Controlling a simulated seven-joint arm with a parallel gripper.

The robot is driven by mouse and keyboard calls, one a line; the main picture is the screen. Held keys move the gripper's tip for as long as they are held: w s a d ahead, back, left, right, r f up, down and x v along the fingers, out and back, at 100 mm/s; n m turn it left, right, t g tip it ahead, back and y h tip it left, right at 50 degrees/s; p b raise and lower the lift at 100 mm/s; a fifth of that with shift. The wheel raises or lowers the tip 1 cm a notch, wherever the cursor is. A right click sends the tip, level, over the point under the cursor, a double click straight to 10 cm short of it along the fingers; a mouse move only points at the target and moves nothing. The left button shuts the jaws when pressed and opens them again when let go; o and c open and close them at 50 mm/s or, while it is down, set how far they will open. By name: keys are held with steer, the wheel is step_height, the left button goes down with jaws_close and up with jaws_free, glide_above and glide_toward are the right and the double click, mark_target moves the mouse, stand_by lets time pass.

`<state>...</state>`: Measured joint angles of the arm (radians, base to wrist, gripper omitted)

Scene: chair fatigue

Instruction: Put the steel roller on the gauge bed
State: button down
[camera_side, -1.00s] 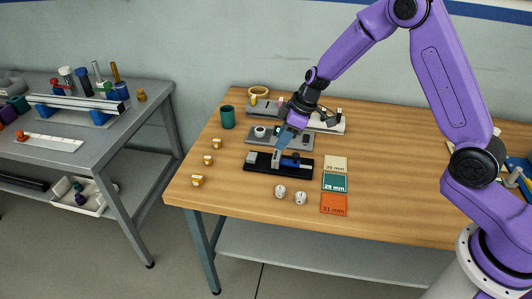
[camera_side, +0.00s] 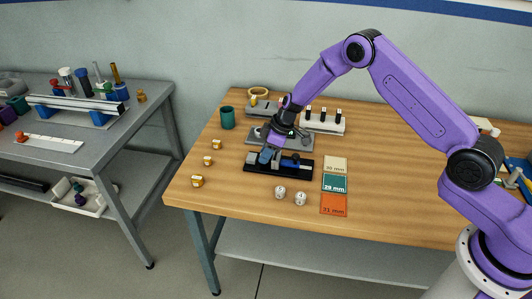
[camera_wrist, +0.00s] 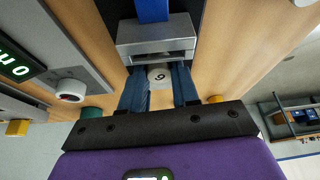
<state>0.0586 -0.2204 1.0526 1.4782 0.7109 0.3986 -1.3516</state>
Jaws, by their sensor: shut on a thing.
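The gauge bed (camera_side: 300,174) is a black base with a blue slide and steel blocks, lying on the wooden table. My gripper (camera_side: 267,158) is low over its left part and points down. In the wrist view my gripper (camera_wrist: 158,74) has its blue fingers closed on the pale round steel roller (camera_wrist: 158,77), whose face bears a dark mark. The roller is close beside a steel block (camera_wrist: 155,40) of the gauge. In the side view the fingers hide the roller. I cannot tell whether it touches the bed.
Two other pale rollers (camera_side: 280,191) stand in front of the bed. Size cards (camera_side: 334,184) lie to its right, small brass pieces (camera_side: 197,181) to its left. A grey display unit (camera_side: 294,143), white rack (camera_side: 323,125) and teal cup (camera_side: 228,118) are behind.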

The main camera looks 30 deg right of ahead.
steer(key=shift+f, duration=0.1)
steer(key=c, duration=0.8)
jaws_free()
steer(key=shift+f, duration=0.1)
steer(key=shift+r, duration=0.45)
steer(key=v, duration=1.1)
steer(key=shift+s+d+r, duration=0.1)
steer(key=shift+s+r, duration=0.05)
steer(key=shift+r, duration=0.05)
